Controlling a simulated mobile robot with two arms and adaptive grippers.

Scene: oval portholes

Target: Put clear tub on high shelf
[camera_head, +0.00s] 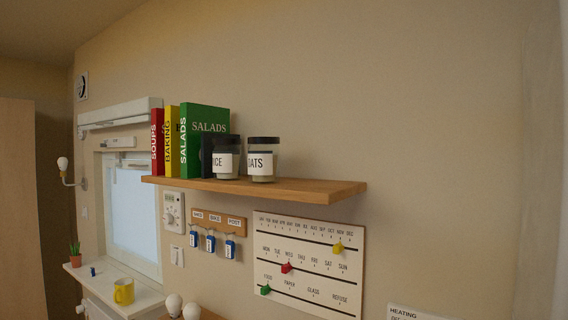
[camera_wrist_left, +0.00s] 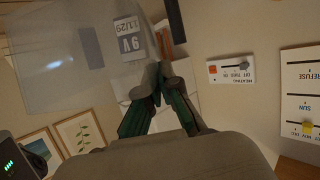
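The clear tub (camera_wrist_left: 55,55) shows in the left wrist view at the upper left, see-through and tilted in the picture, with a label reading 9V 11/29. My left gripper (camera_wrist_left: 162,80) has its fingertips close together at the tub's near edge and appears shut on its wall; the exact contact is hard to see. The high shelf (camera_head: 310,188) is a wooden board on the wall in the head view. Neither the tub nor either gripper shows in the head view. My right gripper is in neither view.
On the shelf stand red, yellow and green books (camera_head: 205,140) and two dark-lidded jars, the right one an oats jar (camera_head: 263,160). The shelf's right end is bare. Below hang key hooks (camera_head: 218,223) and a slider board (camera_head: 308,262). A yellow mug (camera_head: 123,291) stands lower left.

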